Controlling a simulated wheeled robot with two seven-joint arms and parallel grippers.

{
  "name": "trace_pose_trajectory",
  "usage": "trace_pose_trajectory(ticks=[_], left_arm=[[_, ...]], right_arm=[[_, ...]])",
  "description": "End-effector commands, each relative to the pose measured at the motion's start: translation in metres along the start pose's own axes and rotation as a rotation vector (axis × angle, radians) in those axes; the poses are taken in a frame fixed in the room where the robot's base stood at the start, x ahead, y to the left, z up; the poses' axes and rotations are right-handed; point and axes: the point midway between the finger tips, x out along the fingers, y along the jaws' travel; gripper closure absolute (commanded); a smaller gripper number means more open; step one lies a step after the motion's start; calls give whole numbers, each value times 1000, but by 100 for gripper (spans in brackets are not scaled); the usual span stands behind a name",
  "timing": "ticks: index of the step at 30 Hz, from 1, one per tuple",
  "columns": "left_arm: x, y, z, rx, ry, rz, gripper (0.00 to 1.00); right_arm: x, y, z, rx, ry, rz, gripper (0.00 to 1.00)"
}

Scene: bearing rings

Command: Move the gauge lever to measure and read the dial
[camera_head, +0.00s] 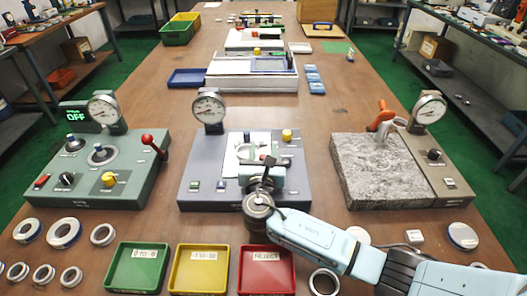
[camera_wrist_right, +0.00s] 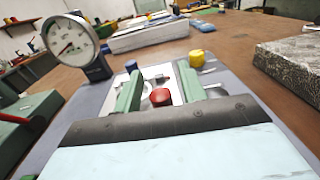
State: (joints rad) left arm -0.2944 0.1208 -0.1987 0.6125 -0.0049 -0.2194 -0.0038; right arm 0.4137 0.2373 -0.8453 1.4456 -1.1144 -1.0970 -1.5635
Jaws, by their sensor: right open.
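The middle gauge station (camera_head: 190,190) is a blue-grey box with a round white dial (camera_head: 208,108) on a post at its back left. The dial also shows in the right wrist view (camera_wrist_right: 66,35); its numbers are too small to read. My right gripper (camera_head: 263,162) is over the station's white plate, with its fingers apart. In the right wrist view a red knob (camera_wrist_right: 160,97) shows between the two green fingers, and I cannot tell whether they touch it. A yellow knob (camera_head: 287,135) stands at the station's back right. My left gripper is out of view.
A green station (camera_head: 120,180) with a red lever (camera_head: 153,145) and dial stands left. A granite block (camera_head: 380,170) with an orange handle and dial stands right. Green, yellow and red trays (camera_head: 266,287) and several loose rings line the front.

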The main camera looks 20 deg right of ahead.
Motion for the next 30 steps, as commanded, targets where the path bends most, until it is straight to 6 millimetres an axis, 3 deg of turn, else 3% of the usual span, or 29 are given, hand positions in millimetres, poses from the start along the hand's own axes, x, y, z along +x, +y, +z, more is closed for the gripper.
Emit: trace_pose_trajectory(ticks=[7, 15, 21, 30], left_arm=[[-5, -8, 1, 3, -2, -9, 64], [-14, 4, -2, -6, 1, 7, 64], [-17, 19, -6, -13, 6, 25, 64], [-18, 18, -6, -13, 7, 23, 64]], right_arm=[[-23, 0, 0, 0, 3, 3, 59], [-85, 0, 0, 2, 4, 1, 59], [-119, 0, 0, 0, 2, 1, 59], [-134, 0, 0, 0, -1, -1, 59]])
